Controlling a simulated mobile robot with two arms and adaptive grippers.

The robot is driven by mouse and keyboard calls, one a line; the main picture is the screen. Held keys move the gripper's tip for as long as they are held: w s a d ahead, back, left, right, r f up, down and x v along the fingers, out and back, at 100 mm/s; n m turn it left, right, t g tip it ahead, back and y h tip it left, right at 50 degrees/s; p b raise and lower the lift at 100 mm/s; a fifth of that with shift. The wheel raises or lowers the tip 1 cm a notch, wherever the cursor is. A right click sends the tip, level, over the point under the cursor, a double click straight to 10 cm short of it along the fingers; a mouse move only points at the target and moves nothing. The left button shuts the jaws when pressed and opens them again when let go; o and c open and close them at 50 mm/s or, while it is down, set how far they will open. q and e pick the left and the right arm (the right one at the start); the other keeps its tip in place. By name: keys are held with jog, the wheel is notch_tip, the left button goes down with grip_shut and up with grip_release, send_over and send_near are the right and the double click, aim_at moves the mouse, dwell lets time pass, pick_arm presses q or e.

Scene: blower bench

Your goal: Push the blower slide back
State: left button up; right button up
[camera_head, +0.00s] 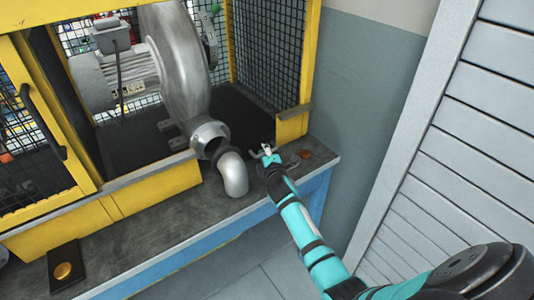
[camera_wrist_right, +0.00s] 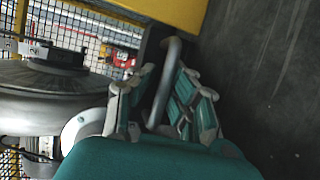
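The blower, a grey metal housing (camera_head: 182,65) with a motor (camera_head: 118,80), sits inside a yellow cage. It also shows in the right wrist view (camera_wrist_right: 50,100). I cannot pick out its slide for certain. My right gripper (camera_head: 267,152) is at the cage's front right corner, right of the blower outlet (camera_head: 210,137). In the right wrist view, a grey curved bar (camera_wrist_right: 172,60) runs between the fingers of the right gripper (camera_wrist_right: 163,85). The fingers look apart around it; its lower end is partly hidden. My left gripper is not in view.
A grey pipe elbow (camera_head: 233,174) stands on the bench ledge (camera_head: 170,222) in front of the outlet. An orange-brown round button (camera_head: 305,154) is right of my gripper. A gold button (camera_head: 63,271) sits on a dark plate at lower left.

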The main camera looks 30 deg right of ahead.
jog(key=o, duration=0.4)
jog(key=shift+a, duration=0.1)
jog(key=shift+s+f, duration=0.1)
jog(key=shift+s, duration=0.1)
jog(key=v, duration=1.1)
jog(key=shift+s+a, duration=0.1)
jog(key=shift+s, duration=0.25)
